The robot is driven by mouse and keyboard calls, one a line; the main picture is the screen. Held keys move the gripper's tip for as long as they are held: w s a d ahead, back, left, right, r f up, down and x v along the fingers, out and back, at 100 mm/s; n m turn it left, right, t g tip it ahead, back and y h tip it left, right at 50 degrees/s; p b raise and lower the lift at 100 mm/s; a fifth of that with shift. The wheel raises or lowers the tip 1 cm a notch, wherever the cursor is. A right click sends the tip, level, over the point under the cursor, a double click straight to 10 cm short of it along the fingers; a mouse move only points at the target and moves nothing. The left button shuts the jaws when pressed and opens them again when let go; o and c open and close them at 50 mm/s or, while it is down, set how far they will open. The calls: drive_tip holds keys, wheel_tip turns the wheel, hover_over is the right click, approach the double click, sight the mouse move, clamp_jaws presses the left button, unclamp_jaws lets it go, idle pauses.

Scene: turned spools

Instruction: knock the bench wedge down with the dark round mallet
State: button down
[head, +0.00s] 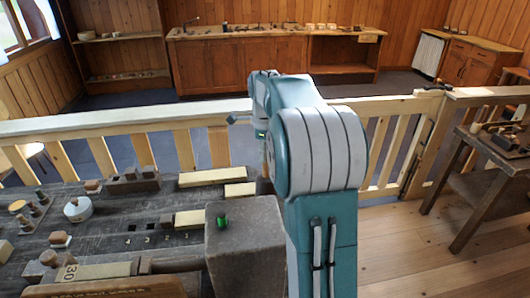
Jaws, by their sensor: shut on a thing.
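My gripper (264,150) is mostly hidden behind my own arm, over the back edge of the bench. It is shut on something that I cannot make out. I cannot pick out the dark round mallet for certain in the head view. The dark workbench (110,225) carries several small wooden blocks, and I cannot tell which one is the wedge. A small brown block (167,220) stands near a row of numbered marks. Pale wooden bars (212,177) lie along the back of the bench, left of my gripper.
A round pale pot (77,209) and several spools (18,207) stand at the left. A wooden railing (130,120) runs behind the bench.

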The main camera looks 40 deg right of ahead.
drive_tip(key=shift+d+f, duration=0.15)
drive_tip(key=shift+f, duration=1.65)
drive_tip(key=shift+r, duration=1.65)
drive_tip(key=shift+f, duration=0.1)
